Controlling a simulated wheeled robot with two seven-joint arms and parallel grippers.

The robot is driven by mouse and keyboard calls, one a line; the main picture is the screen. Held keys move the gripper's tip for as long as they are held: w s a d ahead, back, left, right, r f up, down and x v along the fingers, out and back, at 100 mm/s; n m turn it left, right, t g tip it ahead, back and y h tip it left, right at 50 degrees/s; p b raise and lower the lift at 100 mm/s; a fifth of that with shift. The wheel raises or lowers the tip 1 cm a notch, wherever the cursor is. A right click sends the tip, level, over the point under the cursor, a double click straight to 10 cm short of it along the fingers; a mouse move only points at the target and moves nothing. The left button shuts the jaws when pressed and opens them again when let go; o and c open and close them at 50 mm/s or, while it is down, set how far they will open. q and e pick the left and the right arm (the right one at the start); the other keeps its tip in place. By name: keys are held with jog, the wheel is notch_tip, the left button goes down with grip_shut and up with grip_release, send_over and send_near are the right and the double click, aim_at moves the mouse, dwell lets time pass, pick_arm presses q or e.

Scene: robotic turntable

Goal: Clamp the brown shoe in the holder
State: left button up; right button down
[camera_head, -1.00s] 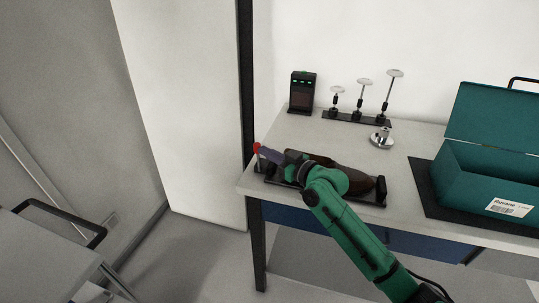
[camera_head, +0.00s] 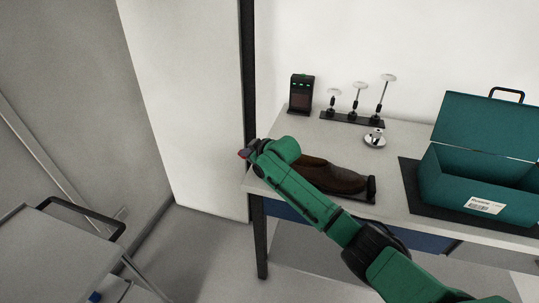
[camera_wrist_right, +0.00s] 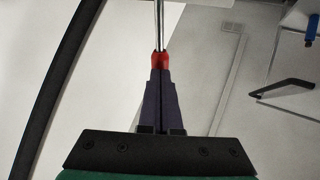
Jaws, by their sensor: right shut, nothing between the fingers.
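The brown shoe (camera_head: 335,178) lies lengthwise in the black holder (camera_head: 371,189) at the table's front left. The holder's right end post shows by the shoe; its left end is hidden by my arm. My right gripper (camera_head: 246,153) is beyond the holder's left end, over the table's left edge. In the right wrist view its dark fingers (camera_wrist_right: 160,66) are shut. A red tip (camera_wrist_right: 160,56) with a thin metal rod (camera_wrist_right: 159,20) lines up with the fingertips; I cannot tell whether they touch. My left gripper is out of view.
A black device (camera_head: 301,95) with green lights and a rack of round-topped stands (camera_head: 352,119) are at the back. A small metal piece (camera_head: 375,140) stands before them. An open teal box (camera_head: 455,185) on a dark mat (camera_head: 411,190) is at right. A grey cart (camera_head: 60,250) is at lower left.

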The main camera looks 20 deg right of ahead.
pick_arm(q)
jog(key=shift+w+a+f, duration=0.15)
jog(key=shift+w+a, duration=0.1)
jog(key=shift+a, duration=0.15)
pick_arm(e)
jog(key=shift+w+a+f, duration=0.25)
jog(key=shift+a+f, duration=0.1)
jog(key=shift+a, duration=0.25)
